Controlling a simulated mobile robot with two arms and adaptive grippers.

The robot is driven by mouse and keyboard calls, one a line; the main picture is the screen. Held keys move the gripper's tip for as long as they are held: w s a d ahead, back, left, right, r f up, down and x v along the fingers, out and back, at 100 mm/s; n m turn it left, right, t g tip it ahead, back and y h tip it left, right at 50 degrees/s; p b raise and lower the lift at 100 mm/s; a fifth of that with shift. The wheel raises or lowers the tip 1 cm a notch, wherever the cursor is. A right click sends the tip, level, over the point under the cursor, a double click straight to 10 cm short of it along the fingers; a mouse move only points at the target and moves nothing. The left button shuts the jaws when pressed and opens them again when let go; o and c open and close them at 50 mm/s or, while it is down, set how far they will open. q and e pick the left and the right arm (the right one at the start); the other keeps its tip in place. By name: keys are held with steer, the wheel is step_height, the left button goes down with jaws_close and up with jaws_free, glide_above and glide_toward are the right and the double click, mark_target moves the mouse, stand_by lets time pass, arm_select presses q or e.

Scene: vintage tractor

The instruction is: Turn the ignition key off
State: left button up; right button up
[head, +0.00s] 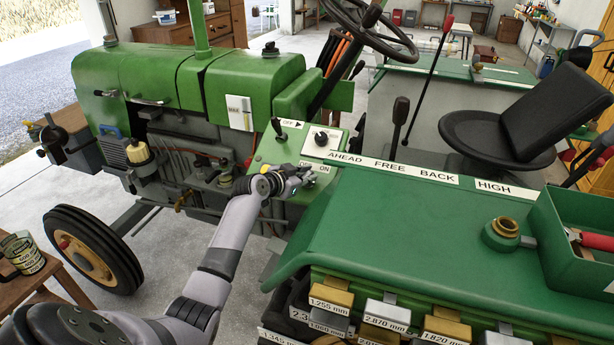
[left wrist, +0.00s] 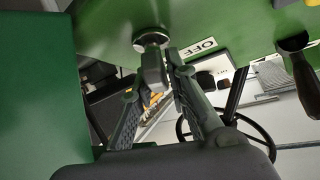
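The ignition key (left wrist: 153,66) shows in the left wrist view as a grey head below a round metal collar on the green panel. An OFF label (left wrist: 207,46) is to its right. My left gripper (left wrist: 155,72) has one finger on each side of the key head, with a narrow gap that the head appears to fill. In the head view my left gripper (head: 292,180) is at the green control panel (head: 268,151) and hides the key. My right gripper is not in view.
The steering wheel (head: 370,22) is above.

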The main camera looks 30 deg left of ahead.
arm_select(q)
jaws_close()
steer(key=shift+d, duration=0.1)
steer(key=n+y+p, duration=0.2)
steer(key=n+p, duration=0.1)
steer(key=p, duration=0.1)
steer(key=shift+r+n+y+p, duration=0.15)
steer(key=shift+n+y+p, duration=0.15)
steer(key=shift+n+p, duration=0.1)
steer(key=shift+n+y+p, duration=0.6)
steer(key=shift+n+p, duration=0.25)
steer(key=shift+n, duration=0.15)
steer(key=shift+n+y+p, duration=0.3)
steer(key=shift+n+y, duration=0.2)
steer(key=shift+f, duration=0.2)
